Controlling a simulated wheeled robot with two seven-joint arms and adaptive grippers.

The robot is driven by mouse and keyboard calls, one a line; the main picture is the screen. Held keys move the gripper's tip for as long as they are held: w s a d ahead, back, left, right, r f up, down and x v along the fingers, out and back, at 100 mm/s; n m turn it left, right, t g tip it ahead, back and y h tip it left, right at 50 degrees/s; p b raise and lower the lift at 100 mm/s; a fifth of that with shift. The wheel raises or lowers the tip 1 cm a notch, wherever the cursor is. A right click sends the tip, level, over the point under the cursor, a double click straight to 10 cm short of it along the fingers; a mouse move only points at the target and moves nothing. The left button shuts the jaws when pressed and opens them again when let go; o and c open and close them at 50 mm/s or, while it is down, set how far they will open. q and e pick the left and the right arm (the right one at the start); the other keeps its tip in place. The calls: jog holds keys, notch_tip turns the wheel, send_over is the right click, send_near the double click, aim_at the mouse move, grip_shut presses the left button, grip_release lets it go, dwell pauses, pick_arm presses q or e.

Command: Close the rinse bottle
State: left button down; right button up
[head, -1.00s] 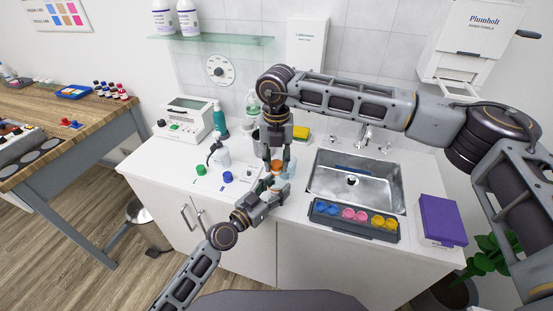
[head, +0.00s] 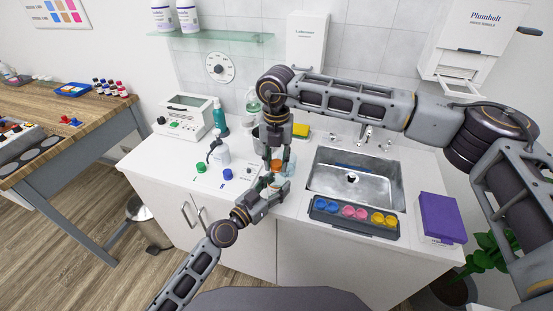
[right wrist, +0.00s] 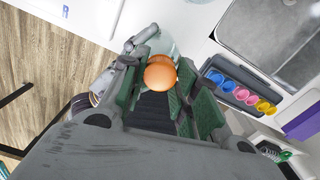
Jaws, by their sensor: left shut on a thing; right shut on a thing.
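The rinse bottle (head: 290,168) is a pale, translucent bottle on the counter, mostly hidden by my grippers. Part of it shows past the cap in the right wrist view (right wrist: 166,44). My left gripper (head: 274,187) is shut on the bottle low down, from the front. My right gripper (head: 277,163) points down over the bottle and is shut on an orange cap (right wrist: 160,73), which sits between its green-padded fingers. I cannot tell whether the cap touches the bottle's neck.
The sink (head: 350,177), a dark tray of coloured cups (head: 352,227) and a purple box (head: 441,216) are to the right.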

jog(key=m, duration=0.4)
jog(key=shift+m, duration=0.4)
jog(key=m, duration=0.4)
jog(key=shift+m, duration=0.3)
jog(key=m, duration=0.4)
jog(key=shift+m, duration=2.6)
jog(key=o, duration=0.6)
jog(key=shift+o, duration=0.2)
jog(key=shift+r, duration=2.2)
